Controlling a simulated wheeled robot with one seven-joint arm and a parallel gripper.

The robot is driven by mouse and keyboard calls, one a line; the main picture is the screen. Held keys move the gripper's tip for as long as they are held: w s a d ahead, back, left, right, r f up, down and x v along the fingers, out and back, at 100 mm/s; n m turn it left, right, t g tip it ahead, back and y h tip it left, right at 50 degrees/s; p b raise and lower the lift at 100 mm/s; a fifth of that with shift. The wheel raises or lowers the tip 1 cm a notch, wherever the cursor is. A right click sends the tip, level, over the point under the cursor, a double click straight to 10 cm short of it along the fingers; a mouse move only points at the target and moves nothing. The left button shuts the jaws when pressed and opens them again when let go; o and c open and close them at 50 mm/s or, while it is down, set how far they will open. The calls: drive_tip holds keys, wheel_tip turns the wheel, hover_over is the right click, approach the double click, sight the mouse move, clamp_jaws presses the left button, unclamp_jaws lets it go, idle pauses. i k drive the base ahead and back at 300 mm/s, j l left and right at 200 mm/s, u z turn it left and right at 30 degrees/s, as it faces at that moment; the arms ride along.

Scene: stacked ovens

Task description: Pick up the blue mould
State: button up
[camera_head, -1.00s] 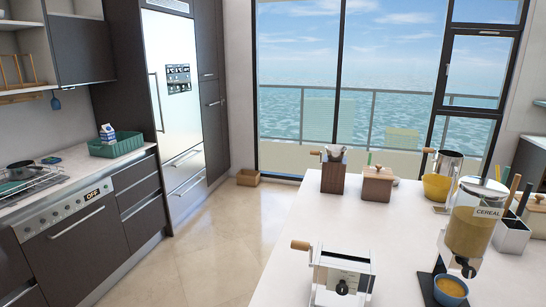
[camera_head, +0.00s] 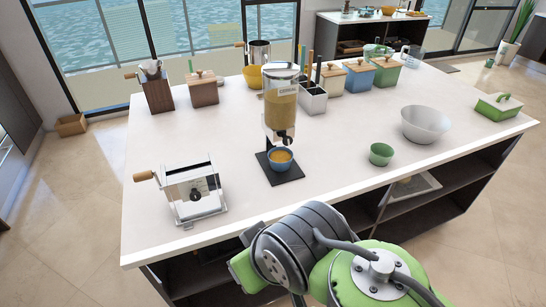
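I cannot make out anything that is clearly a blue mould. The blue things in view are a small blue bowl (camera_head: 281,165) with yellow-brown contents, under the cereal dispenser (camera_head: 281,105), and a blue box (camera_head: 358,79) with a wooden lid at the back of the white island. My green and dark grey arm shows at the bottom, in front of the island's near edge. My gripper is not visible.
The white island (camera_head: 235,150) fills the middle. Open shelves (camera_head: 430,205) lie below.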

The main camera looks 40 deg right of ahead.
sight(280, 158)
drive_tip(key=z, duration=2.4)
drive_tip(key=u, duration=1.3)
drive_tip(key=i+u, duration=0.1)
drive_tip(key=u, duration=0.3)
drive_tip(key=i+l+u, duration=0.1)
drive_tip(key=u, duration=0.25)
drive_tip(key=i+l+u, duration=0.1)
drive_tip(key=u, duration=0.3)
drive_tip(key=l+u, duration=0.2)
drive_tip(key=u, duration=0.15)
